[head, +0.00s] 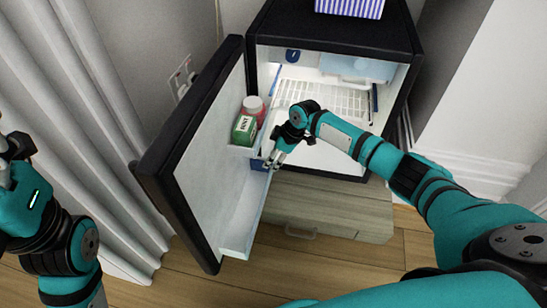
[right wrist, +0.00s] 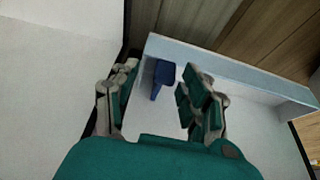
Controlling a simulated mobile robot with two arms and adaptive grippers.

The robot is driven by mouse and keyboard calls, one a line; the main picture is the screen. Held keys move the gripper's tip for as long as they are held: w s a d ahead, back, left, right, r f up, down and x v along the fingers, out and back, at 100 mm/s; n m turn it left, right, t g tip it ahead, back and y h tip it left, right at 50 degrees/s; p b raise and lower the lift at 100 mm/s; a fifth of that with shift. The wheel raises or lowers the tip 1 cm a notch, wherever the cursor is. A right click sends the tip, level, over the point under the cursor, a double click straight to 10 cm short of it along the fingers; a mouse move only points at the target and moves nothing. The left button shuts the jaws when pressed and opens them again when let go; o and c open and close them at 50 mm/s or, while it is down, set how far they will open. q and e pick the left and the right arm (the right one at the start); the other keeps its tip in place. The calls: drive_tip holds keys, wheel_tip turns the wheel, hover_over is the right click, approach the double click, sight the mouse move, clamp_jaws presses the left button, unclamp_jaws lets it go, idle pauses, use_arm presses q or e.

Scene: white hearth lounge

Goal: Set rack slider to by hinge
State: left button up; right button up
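The small fridge's door (head: 205,150) stands open, and its lower door rack (head: 243,215) runs along the inner face. A small dark blue rack slider (head: 258,163) sits on this rack, near its far end in the head view. The slider also shows in the right wrist view (right wrist: 163,74), between my fingers and standing off from the right one. My right gripper (head: 274,161) is open at the rack, its fingers on either side of the slider; I cannot tell whether the left finger touches it. My left gripper (head: 16,148) is at the left edge, partly cut off.
A green box (head: 244,130) and a red jar with a pale lid (head: 253,106) stand on the door above the slider. The fridge interior holds a wire shelf (head: 325,101). A wooden drawer unit (head: 330,205) is below; a striped box (head: 350,8) is on top.

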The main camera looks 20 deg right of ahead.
drive_tip(key=v, duration=1.2)
idle(0.3)
